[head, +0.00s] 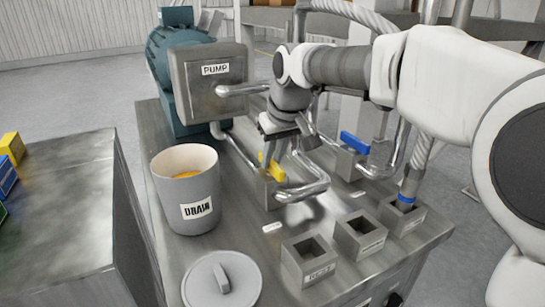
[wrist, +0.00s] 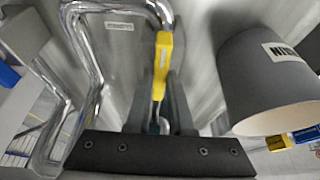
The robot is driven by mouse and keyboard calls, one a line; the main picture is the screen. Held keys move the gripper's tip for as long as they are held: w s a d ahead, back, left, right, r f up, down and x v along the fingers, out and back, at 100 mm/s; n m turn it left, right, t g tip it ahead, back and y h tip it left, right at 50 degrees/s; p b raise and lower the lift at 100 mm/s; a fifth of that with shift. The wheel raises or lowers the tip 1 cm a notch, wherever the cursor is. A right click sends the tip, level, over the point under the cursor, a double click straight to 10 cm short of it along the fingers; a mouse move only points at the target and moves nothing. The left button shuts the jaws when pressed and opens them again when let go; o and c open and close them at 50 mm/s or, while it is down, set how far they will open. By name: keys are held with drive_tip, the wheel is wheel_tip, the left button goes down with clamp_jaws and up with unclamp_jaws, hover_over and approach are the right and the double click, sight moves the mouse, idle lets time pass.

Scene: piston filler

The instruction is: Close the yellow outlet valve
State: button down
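The yellow outlet valve handle (head: 278,172) sits on a grey valve block on the machine's top plate, beside a bent steel pipe. In the wrist view the yellow handle (wrist: 163,58) lies lengthwise, ahead of and between my two fingers. My gripper (head: 281,150) is just above and behind the handle in the head view, fingers pointing down. In the wrist view my gripper (wrist: 160,95) has its fingers apart, with a gap on both sides of the handle's line. I cannot tell whether either finger touches it. Part of the handle is hidden by a finger in the head view.
The DRAIN bucket (head: 186,203) with orange contents stands left of the valve. A blue valve handle (head: 354,142) is to the right. Curved pipes (head: 311,182) run close by. The PUMP box (head: 212,85) stands behind; a round lid (head: 221,285) and square sockets (head: 308,262) are in front.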

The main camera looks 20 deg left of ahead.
drive_tip(key=shift+r+n+p, duration=0.15)
drive_tip(key=shift+n+p, duration=0.25)
drive_tip(key=n+p, duration=0.1)
drive_tip(key=n, duration=0.1)
drive_tip(key=n+g+p, duration=0.1)
drive_tip(key=n+p, duration=0.1)
drive_tip(key=shift+w+d+r+g+y, duration=0.1)
drive_tip(key=shift+w+g+y, duration=0.05)
drive_tip(key=shift+g+y, duration=0.2)
drive_tip(key=n+g+p, duration=0.1)
drive_tip(key=n+p, duration=0.2)
drive_tip(key=n, duration=0.1)
drive_tip(key=shift+w+g+y+p, duration=0.1)
drive_tip(key=shift+g+y+p, duration=0.15)
drive_tip(key=shift+g+p, duration=0.15)
drive_tip(key=n+p, duration=0.2)
drive_tip(key=n+g+p, duration=0.1)
drive_tip(key=n+p, duration=0.1)
drive_tip(key=n, duration=0.1)
drive_tip(key=shift+w+g, duration=0.1)
drive_tip(key=shift+g, duration=0.15)
drive_tip(key=n+p, duration=0.2)
drive_tip(key=n+g+h+p, duration=0.1)
drive_tip(key=n, duration=0.1)
drive_tip(key=shift+w+a+h+p, duration=0.1)
drive_tip(key=shift+a+h+p, duration=0.1)
drive_tip(key=shift+h+p, duration=0.15)
drive_tip(key=shift+f, duration=0.2)
drive_tip(key=c, duration=0.8)
unclamp_jaws()
